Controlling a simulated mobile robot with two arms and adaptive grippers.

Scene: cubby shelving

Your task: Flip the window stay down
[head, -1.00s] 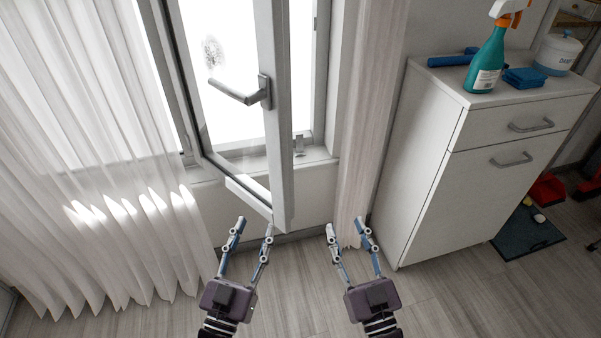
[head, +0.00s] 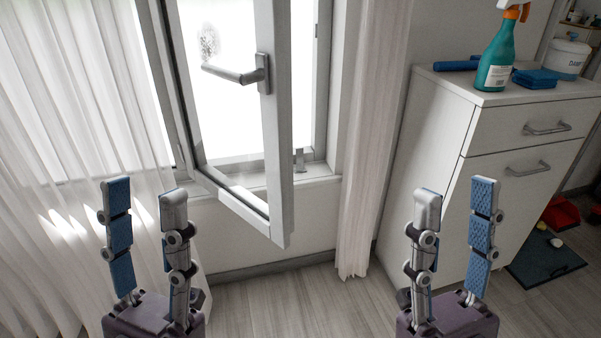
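The window stay (head: 299,159) looks like a small grey metal piece standing upright on the sill at the lower right of the window frame. It is small, and its details are hard to make out. The window sash (head: 276,130) is swung open into the room, and its handle (head: 236,74) points left. My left gripper (head: 145,192) is open and empty at lower left, in front of the curtain. My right gripper (head: 456,191) is open and empty at lower right, in front of the cabinet. Both point up and are apart from the stay.
A sheer curtain (head: 70,130) hangs at left and a narrow one (head: 362,150) right of the window. A white cabinet (head: 440,130) carries a spray bottle (head: 496,55), blue cloths (head: 535,78) and a white tub (head: 565,55). The floor (head: 300,305) between my grippers is clear.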

